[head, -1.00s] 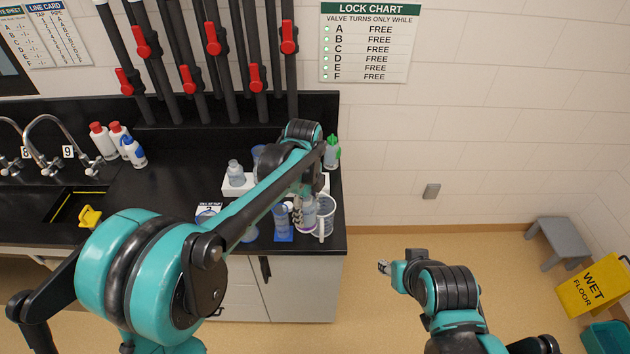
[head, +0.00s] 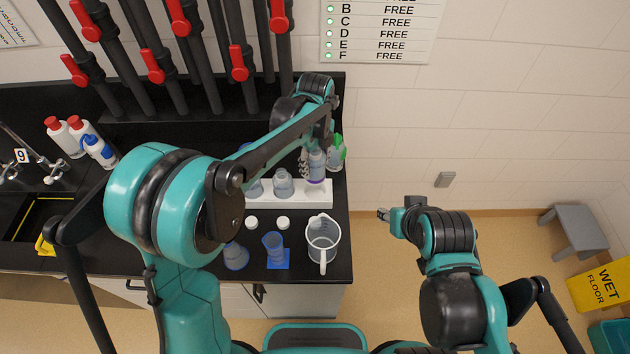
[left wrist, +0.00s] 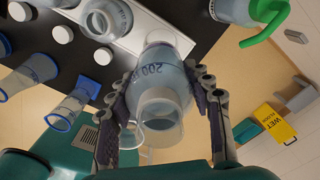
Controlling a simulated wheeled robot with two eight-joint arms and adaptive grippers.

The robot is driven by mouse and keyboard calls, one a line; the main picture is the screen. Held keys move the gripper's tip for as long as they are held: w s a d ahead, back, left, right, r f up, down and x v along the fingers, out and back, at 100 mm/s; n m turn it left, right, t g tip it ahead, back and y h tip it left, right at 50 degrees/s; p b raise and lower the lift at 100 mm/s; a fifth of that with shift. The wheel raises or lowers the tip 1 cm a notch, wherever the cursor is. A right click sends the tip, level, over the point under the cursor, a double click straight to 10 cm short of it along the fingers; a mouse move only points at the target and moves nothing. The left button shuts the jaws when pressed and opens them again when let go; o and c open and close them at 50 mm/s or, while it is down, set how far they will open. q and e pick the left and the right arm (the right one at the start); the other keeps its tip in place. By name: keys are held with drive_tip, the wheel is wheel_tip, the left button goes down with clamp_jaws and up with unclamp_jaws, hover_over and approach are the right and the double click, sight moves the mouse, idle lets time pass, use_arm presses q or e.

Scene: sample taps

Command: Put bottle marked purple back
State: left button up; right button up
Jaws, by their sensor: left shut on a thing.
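A clear bottle with a purple band near its base (head: 316,166) is held by my left gripper (head: 304,160) above or at the right end of a white rack (head: 318,194). I cannot tell whether its base touches the rack. In the left wrist view the bottle (left wrist: 158,78), printed "200", sits between the two fingers, its open neck facing the camera. Another clear bottle (head: 283,185) stands in the rack to the left, and one more is partly hidden by my arm. My right gripper (head: 383,214) is off to the right, away from the counter; its fingers are too small to read.
A green-topped wash bottle (head: 337,155) stands close behind right. Pipes with red valves (head: 239,62) rise at the back.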

sight(315, 176)
use_arm(q)
drive_tip(key=f, duration=0.3)
drive_tip(key=f+b, duration=0.1)
drive_tip(key=f, duration=0.2)
drive_tip(key=shift+w+f, duration=0.2)
drive_tip(key=shift+f, duration=0.1)
drive_tip(key=shift+f+b, duration=0.6)
drive_tip(key=shift+f, duration=1.5)
drive_tip(key=shift+s, duration=0.1)
drive_tip(key=shift+f, duration=0.2)
drive_tip(key=o, duration=1.5)
drive_tip(key=shift+r, duration=0.15)
